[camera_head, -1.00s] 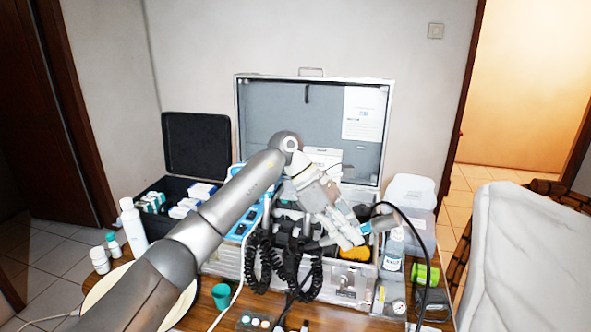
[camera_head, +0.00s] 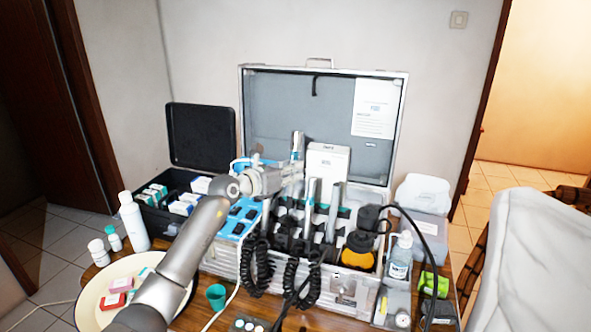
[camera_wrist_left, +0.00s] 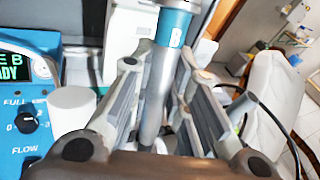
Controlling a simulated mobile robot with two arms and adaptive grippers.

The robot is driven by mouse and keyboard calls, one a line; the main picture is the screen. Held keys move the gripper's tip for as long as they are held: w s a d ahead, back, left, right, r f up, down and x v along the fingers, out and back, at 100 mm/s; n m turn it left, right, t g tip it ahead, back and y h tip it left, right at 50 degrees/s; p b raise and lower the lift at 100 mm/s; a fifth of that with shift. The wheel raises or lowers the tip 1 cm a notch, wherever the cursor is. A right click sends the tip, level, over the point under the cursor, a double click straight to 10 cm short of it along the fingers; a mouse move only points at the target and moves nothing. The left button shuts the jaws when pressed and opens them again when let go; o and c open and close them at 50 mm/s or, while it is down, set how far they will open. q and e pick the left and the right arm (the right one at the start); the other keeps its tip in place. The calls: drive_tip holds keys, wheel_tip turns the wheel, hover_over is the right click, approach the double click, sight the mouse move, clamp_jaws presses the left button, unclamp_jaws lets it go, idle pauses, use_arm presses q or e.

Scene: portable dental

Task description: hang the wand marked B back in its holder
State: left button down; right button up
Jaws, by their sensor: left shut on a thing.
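The wand marked B (camera_head: 298,143) is a grey metal tube with a teal band, held upright above the front part of the open case. My left gripper (camera_head: 294,174) is shut on it. In the left wrist view the wand (camera_wrist_left: 160,85) stands between the fingers, with a white B on its teal band. The holder row (camera_head: 290,222) is dark with teal parts and runs along the case below the gripper. Two grey wands (camera_head: 311,194) (camera_head: 334,212) stand upright in it, right of the held wand. The wand's lower end is hidden.
The open silver case (camera_head: 399,95) has its lid up behind the wand, with a white box (camera_head: 328,162) inside. A blue control unit (camera_head: 232,222) is left of the holder. Coiled black cords (camera_head: 257,265) hang in front. An orange-yellow item (camera_head: 357,257) sits to the right.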

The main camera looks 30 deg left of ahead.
sight(289, 187)
use_arm(q)
drive_tip(key=shift+f, duration=0.25)
drive_tip(key=f+b, duration=0.1)
drive_tip(key=s+f+b, duration=0.1)
drive_tip(key=shift+s+d+f+b, duration=0.1)
drive_tip(key=shift+s+f+b, duration=0.15)
drive_tip(key=shift+f+b, duration=0.15)
drive_tip(key=shift+w+r+p, duration=0.1)
drive_tip(key=shift+r+p, duration=0.15)
drive_tip(key=shift+p, duration=0.05)
drive_tip(key=shift+s+f, duration=0.25)
drive_tip(key=shift+s, duration=0.05)
drive_tip(key=shift+f, duration=0.15)
drive_tip(key=shift+s+f, duration=0.1)
drive_tip(key=shift+f, duration=0.05)
drive_tip(key=shift+s+d+f+b, duration=0.1)
drive_tip(key=shift+s+f+b, duration=0.1)
drive_tip(key=shift+f, duration=0.4)
drive_tip(key=shift+s+d+f+b, duration=0.1)
drive_tip(key=shift+s+f+b, duration=0.15)
drive_tip(key=shift+f, duration=0.35)
drive_tip(key=shift+s+f+b, duration=0.2)
drive_tip(key=shift+f, duration=0.4)
drive_tip(key=shift+f, duration=0.1)
